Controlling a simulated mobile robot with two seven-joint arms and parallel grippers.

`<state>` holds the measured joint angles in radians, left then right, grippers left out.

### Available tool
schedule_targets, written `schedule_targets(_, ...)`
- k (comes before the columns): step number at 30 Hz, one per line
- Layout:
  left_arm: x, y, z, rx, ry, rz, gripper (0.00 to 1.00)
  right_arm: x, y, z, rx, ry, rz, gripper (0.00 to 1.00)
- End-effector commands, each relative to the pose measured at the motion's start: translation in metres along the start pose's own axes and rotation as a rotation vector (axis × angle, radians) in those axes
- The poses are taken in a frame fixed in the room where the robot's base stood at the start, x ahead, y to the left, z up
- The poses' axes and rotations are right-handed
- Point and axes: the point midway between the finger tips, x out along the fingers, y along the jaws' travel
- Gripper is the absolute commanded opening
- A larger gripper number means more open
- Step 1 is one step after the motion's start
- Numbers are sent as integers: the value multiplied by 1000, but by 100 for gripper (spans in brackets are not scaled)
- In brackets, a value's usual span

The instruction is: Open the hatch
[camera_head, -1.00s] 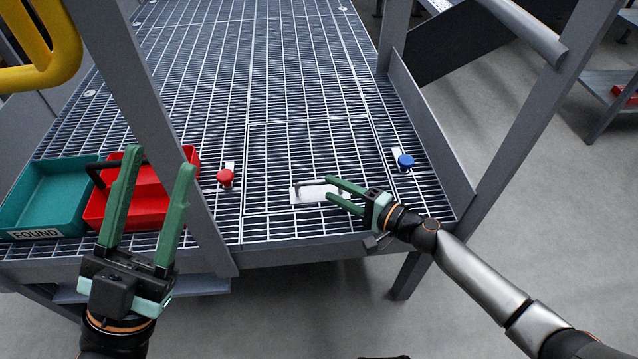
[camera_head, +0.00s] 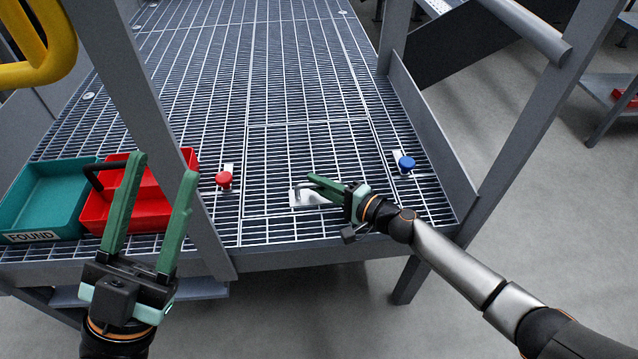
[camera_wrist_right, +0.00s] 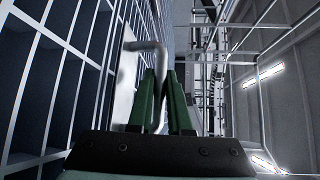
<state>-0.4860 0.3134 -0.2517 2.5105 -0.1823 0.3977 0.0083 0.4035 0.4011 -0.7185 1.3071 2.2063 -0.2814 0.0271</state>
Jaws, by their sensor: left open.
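The hatch (camera_head: 310,150) is a grated panel lying flat in the catwalk floor. Its bent metal handle (camera_head: 297,191) is on a pale plate near the front edge, partly hidden by my right gripper (camera_head: 312,183). In the right wrist view, the handle (camera_wrist_right: 160,60) runs down between the fingers of my right gripper (camera_wrist_right: 162,75), which are close together on it. A red knob (camera_head: 224,180) is left of the hatch and a blue knob (camera_head: 406,163) right of it. My left gripper (camera_head: 163,165) is open and empty, in front of the red tray.
A teal tray (camera_head: 45,200) labelled FOUND and a red tray (camera_head: 100,207) are on the left of the catwalk. Grey posts (camera_head: 150,120) and (camera_head: 520,130) rise at both sides. A yellow rail (camera_head: 50,60) is at upper left. The grating behind is clear.

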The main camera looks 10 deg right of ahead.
Motion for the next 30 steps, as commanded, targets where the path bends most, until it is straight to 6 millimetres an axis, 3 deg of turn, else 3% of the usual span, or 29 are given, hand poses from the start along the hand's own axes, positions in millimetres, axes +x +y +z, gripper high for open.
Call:
schedule_targets(4,0,0,0,-1,0,-1,50,0,0,0,0,0,0,0)
schedule_targets(30,0,0,0,-2,0,-4,50,0,0,0,0,0,1,0)
